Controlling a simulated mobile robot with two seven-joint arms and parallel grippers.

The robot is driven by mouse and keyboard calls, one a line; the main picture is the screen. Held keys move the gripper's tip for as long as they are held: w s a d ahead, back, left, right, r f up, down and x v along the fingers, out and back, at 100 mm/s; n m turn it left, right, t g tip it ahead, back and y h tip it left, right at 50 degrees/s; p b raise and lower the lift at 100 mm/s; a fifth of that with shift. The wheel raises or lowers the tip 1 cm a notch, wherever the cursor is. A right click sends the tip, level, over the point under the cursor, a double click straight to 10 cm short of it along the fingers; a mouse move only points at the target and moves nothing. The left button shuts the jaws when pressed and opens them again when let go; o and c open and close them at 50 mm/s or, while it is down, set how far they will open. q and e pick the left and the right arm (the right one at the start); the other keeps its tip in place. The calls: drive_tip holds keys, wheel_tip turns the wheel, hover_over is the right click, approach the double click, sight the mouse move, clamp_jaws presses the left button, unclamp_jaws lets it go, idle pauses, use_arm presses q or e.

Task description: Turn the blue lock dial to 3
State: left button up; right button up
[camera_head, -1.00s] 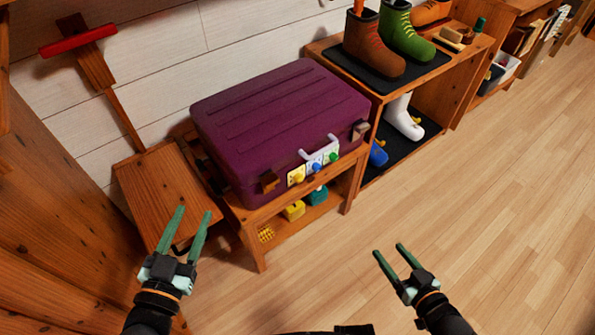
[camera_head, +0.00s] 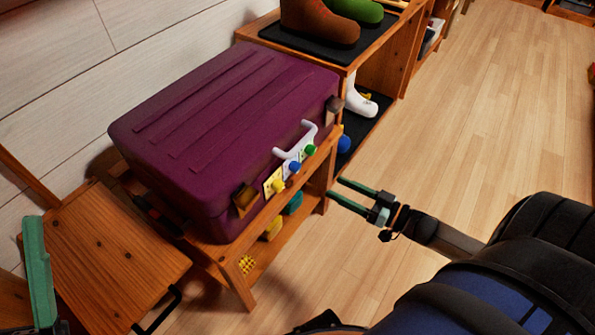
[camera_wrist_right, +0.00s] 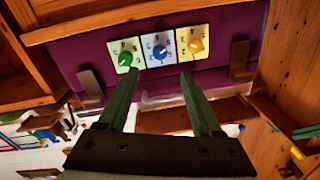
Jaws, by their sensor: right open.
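The blue lock dial (camera_head: 294,167) is on the front of a purple suitcase (camera_head: 215,130), between a yellow dial (camera_head: 278,185) and a green dial (camera_head: 310,150). In the right wrist view the blue dial (camera_wrist_right: 157,53) sits on a pale plate with marks around it; I cannot read its setting. My right gripper (camera_head: 334,187) is open and empty, in front of the suitcase and apart from the dials. In the right wrist view its fingertips (camera_wrist_right: 157,74) lie to either side below the blue dial. One finger of my left gripper (camera_head: 38,270) shows at the left edge.
The suitcase rests on a low wooden stand (camera_head: 235,270) with yellow and teal things on its lower shelf. A white handle (camera_head: 297,143) sticks out beside the dials. A shoe shelf (camera_head: 375,60) adjoins behind. The wooden floor to the right is clear.

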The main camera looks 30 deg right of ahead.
sight(299, 169)
use_arm(q)
wheel_tip(299, 169, down, 3)
drive_tip(key=b, duration=0.2)
drive_tip(key=shift+w+d+n+b, duration=0.1)
drive_tip(key=shift+d+n+b, duration=0.05)
drive_tip(key=shift+n+b, duration=0.25)
use_arm(e)
drive_tip(key=x, duration=1)
drive_tip(key=shift+w+a, duration=0.2)
drive_tip(key=shift+w, duration=0.1)
drive_tip(key=shift+c, duration=0.3)
use_arm(q)
drive_tip(key=shift+f, duration=0.1)
use_arm(e)
clamp_jaws()
